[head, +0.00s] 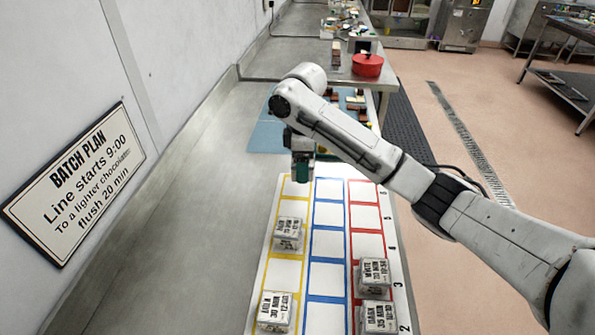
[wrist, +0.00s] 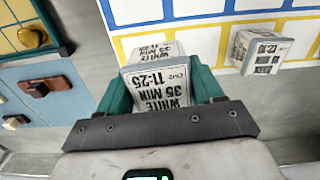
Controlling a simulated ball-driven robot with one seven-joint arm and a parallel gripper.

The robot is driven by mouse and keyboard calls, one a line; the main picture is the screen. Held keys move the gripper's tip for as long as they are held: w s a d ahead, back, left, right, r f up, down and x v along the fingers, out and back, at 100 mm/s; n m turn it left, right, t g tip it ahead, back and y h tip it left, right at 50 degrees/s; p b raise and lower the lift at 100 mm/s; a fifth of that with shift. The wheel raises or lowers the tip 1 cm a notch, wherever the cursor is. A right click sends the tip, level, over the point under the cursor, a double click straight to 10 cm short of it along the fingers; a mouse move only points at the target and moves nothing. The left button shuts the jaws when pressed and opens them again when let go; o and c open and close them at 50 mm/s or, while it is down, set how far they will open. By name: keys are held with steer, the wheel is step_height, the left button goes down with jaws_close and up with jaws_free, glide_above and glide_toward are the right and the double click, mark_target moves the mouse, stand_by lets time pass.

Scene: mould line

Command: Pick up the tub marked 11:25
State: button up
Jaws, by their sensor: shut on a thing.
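The tub marked 11:25 (wrist: 158,98) is a pale block-like tub whose label reads "WHITE 35 MIN 11-25", upside down in the wrist view. My gripper (wrist: 163,84) is shut on it, with a teal finger on each side. In the head view my gripper (head: 301,172) hangs at the far end of the yellow column of the white board (head: 328,208). The tub itself is hard to make out there. In the wrist view the tub overlaps the board's edge; I cannot tell its height above the counter.
Other tubs stand on the board: two in the yellow column (head: 288,233) (head: 274,312) and two in the red column (head: 374,278) (head: 378,318). A blue mat (head: 264,136) with chocolates and a red pot (head: 367,65) lie beyond. The wall with a batch plan sign (head: 75,185) borders the left.

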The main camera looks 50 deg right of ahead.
steer(key=s+r, duration=0.1)
steer(key=r, duration=0.1)
steer(key=s+r+p, duration=0.1)
steer(key=shift+s+a, duration=0.25)
steer(key=shift+s, duration=0.05)
steer(key=s+a+r+p, duration=0.1)
steer(key=s+a+r, duration=0.2)
steer(key=s, duration=0.5)
step_height(320, 180, up, 7)
steer(key=p, duration=0.7)
steer(key=shift+d+p, duration=0.2)
steer(key=shift+p, duration=0.1)
steer(key=shift+w, duration=0.1)
